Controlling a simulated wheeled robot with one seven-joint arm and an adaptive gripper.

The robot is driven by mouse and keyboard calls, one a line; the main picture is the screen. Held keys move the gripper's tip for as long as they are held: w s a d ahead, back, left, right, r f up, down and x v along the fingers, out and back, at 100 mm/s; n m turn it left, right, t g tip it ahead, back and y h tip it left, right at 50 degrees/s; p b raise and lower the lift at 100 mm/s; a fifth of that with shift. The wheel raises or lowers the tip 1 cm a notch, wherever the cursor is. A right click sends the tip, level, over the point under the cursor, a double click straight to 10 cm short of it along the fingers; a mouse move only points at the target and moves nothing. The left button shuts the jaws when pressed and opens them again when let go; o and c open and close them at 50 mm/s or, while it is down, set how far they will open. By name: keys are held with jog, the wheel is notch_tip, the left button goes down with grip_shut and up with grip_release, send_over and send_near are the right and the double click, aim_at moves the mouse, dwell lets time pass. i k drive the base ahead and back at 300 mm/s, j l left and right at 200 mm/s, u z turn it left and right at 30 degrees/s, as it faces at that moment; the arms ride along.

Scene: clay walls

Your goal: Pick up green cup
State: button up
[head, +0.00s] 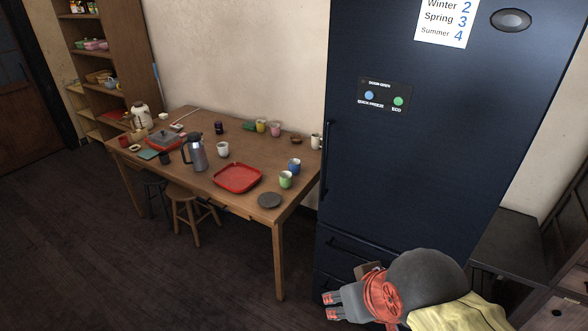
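The green cup (286,179) stands upright near the front right end of the wooden table (224,191). A blue cup (294,166) stands just behind it, and a dark round disc (269,200) lies in front of it to the left. My gripper (330,305) is at the lower right, in front of the fridge's lower drawers. It is well below and to the right of the cup, away from the table. Its two fingers are apart, with nothing seen between them.
A dark blue fridge (425,150) stands right of the table. A red tray (238,178), a steel jug (195,154) and several cups share the tabletop. Two stools (187,211) stand at the table's front. The floor (120,260) at the front left is clear.

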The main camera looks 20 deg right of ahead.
aim_at(286, 181)
jog(key=i+j+z, duration=0.1)
jog(key=i+z, duration=0.3)
jog(key=i, duration=1.45)
